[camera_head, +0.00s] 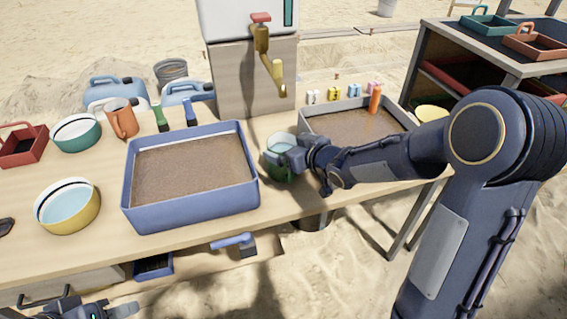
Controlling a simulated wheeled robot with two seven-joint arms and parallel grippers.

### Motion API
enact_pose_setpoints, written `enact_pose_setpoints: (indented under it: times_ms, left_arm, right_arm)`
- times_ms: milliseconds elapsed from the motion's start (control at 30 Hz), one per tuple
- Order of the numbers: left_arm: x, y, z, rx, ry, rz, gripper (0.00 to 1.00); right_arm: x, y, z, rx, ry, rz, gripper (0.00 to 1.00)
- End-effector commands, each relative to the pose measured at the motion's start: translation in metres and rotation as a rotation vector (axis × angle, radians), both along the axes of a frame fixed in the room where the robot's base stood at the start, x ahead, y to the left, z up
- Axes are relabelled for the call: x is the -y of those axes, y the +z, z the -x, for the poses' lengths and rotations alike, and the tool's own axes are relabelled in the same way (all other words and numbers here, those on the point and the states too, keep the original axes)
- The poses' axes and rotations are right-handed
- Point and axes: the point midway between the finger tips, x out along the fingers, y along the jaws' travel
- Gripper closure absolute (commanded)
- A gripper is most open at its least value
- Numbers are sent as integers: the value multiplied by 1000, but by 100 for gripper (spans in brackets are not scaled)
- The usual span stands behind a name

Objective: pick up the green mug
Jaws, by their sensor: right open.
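The green mug (275,172) stands on the wooden table, just right of the blue sand tray. Its pale inside shows at the top, and part of its body is hidden by my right gripper. My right gripper (291,158) reaches in from the right and is open at the mug's right side, overlapping it in the picture. I cannot tell whether the fingers touch the mug. My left gripper (121,310) is low at the bottom left, in front of the table and away from the mug. Its jaw opening is not clear.
The blue sand tray (190,212) is left of the mug; a grey sand tray (308,122) is behind its right. A dispenser with a tap (262,40) stands behind. An orange mug (122,118), a teal bowl (77,134) and a yellow bowl (68,212) are left.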

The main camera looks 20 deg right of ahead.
Motion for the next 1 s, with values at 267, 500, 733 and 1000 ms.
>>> enact_pose_setpoints:
  times_ms: [267,500,733,1000]
  left_arm:
    - [0,-3,0,0,0,0,64]
    - [0,-3,0,0,0,0,64]
    - [0,-3,0,0,0,0,64]
    - [0,-3,0,0,0,0,64]
  right_arm:
    - [-7,-9,-20,0,-1,1,1]
    - [-7,-9,-20,0,-1,1,11]
    - [-7,-9,-20,0,-1,2,41]
    - [-7,-7,-20,3,-1,0,61]
